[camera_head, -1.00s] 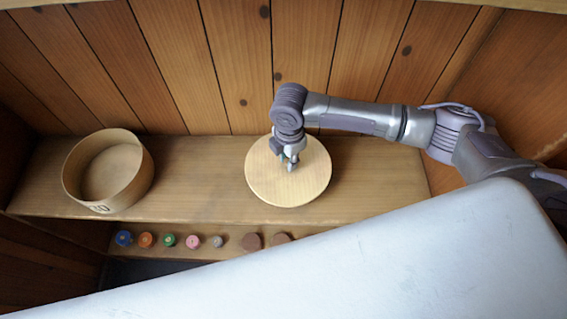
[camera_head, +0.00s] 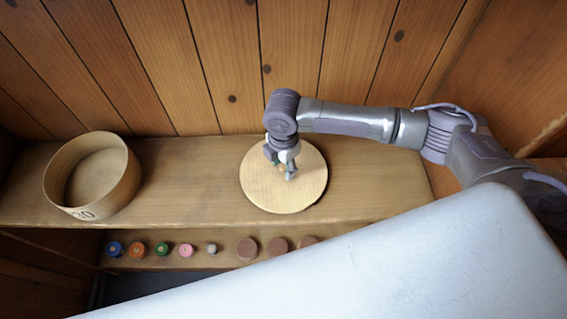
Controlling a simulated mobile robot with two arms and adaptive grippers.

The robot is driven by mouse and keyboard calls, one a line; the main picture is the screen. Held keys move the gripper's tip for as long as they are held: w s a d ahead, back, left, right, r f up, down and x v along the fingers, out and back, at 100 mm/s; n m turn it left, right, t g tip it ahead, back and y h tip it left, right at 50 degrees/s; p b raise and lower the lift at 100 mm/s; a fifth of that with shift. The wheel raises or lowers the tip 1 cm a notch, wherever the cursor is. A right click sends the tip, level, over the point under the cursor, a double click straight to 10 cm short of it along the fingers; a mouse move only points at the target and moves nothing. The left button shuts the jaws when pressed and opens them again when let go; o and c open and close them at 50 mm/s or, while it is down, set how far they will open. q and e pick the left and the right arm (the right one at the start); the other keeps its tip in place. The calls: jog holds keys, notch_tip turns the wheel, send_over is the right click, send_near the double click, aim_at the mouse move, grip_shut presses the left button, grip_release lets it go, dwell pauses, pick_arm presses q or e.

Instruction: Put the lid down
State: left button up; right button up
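The lid (camera_head: 300,195) is a round, pale wooden disc at the middle of the upper shelf. It looks flat and appears to rest on the shelf, close to its front edge. My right gripper (camera_head: 281,167) is above the lid's middle. Its fingers look spread, one toward the back left and one toward the front right, with a small greenish spot between them. Whether they touch the lid is hard to tell. The round wooden box (camera_head: 118,190) stands open and empty at the left of the same shelf. My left gripper is not in view.
The upper shelf (camera_head: 200,195) has free room between the box and lid, and right of the lid. A lower ledge holds a row of small spools: blue (camera_head: 115,249), orange (camera_head: 137,250), green (camera_head: 162,249), pink (camera_head: 186,250), a pale one (camera_head: 212,249) and brown ones (camera_head: 248,248). Plank wall behind.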

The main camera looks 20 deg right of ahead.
aim_at(283, 166)
notch_tip(283, 166, up, 12)
jog(key=b, duration=0.1)
jog(key=shift+r, duration=0.2)
dwell(0.4)
dwell(0.4)
